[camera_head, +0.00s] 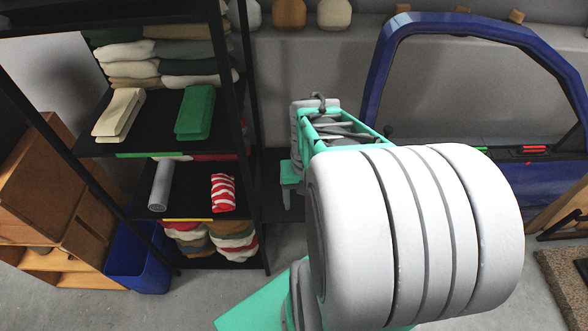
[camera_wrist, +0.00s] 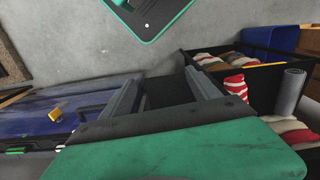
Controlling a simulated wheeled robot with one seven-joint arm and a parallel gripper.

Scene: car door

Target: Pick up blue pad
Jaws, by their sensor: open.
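I cannot make out a blue pad for certain in either view. My gripper (camera_wrist: 162,77) shows in the wrist view with its two grey fingers apart and nothing between them. It is above the floor, between the shelf and the car door. In the head view my arm hides most of the gripper. The black shelf rack (camera_head: 105,147) stands left of it. The rack's upper shelf holds a folded white cloth (camera_head: 119,114) and a green cloth (camera_head: 196,111). Its lower shelf holds a grey roll (camera_head: 161,185) and a red-and-white striped cloth (camera_head: 223,192).
A blue bin (camera_head: 140,258) stands on the floor beside the rack, near brown boxes (camera_head: 35,180). The blue car door (camera_head: 385,62) stands at the right. A yellow piece (camera_wrist: 55,114) is on it in the wrist view.

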